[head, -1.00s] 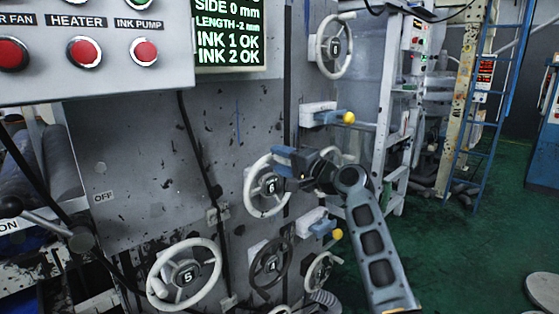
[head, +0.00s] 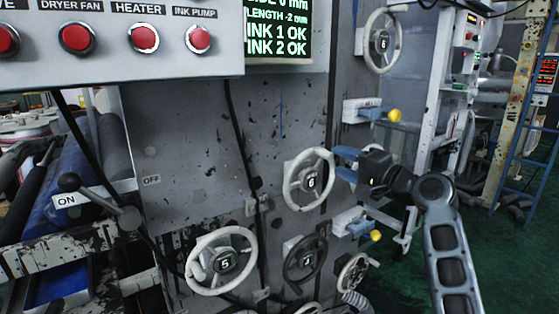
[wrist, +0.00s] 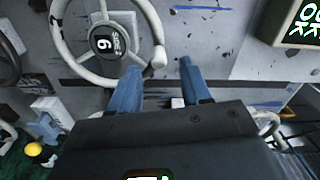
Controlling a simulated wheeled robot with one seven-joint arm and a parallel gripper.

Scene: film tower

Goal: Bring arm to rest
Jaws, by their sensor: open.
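My gripper (head: 345,163) is in the middle right of the head view, beside the right rim of the white handwheel marked 6 (head: 308,181). Its two blue fingers (wrist: 160,85) point toward the machine panel in the wrist view and stand apart with nothing between them. The handwheel also shows at the upper left of the wrist view (wrist: 150,20). The left finger lies close to the wheel's rim in that view; I cannot tell whether it touches. My arm reaches back from the gripper toward the lower right.
Handwheel 5 (head: 222,262) and a dark handwheel (head: 303,258) sit below. Yellow-knobbed levers (head: 394,116) (head: 376,236) stick out above and below my gripper. The control box (head: 120,60) overhangs the upper left, and an ON/OFF lever (head: 100,200) is at left. Green floor (head: 510,260) lies open at right.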

